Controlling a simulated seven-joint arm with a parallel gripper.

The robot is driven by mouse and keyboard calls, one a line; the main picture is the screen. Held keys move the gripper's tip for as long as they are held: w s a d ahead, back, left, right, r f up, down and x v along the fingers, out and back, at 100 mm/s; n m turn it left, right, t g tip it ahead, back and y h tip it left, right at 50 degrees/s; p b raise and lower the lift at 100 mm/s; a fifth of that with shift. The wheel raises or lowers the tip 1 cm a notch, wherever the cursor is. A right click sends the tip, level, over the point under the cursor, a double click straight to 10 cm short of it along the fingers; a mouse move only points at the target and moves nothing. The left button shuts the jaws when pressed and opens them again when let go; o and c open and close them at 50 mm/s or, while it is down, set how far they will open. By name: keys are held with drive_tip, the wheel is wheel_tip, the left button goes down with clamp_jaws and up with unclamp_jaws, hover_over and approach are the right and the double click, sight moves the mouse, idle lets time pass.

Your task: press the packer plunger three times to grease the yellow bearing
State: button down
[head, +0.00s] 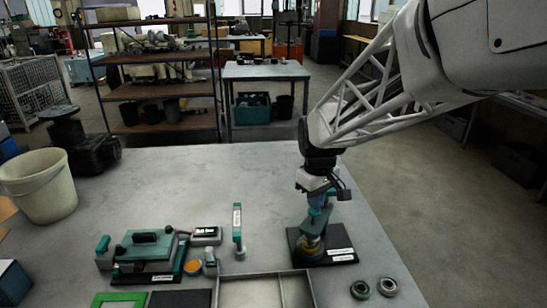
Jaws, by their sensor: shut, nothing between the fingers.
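The packer (308,247) stands on a black base with a white label, at the right of the table. A yellow part, which looks like the yellow bearing (309,244), shows low on it, partly hidden by the parts above. My gripper (318,207) points down right above the packer, shut with nothing between its fingers. The plunger top is hidden at the fingertips, so I cannot tell whether they touch it or how far down it is.
Two loose bearings, one greenish (360,289) and one grey (388,286), lie at front right. A grey tray (217,291) is at the front. A teal-handled device (148,252), an orange-topped tin (193,267) and an upright teal tool (238,226) stand left. The table's back is clear.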

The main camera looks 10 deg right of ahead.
drive_tip(key=shift+f, duration=0.6)
drive_tip(key=shift+f, duration=0.75)
drive_tip(key=shift+r, duration=1.9)
drive_tip(key=shift+f, duration=0.25)
drive_tip(key=shift+f, duration=0.7)
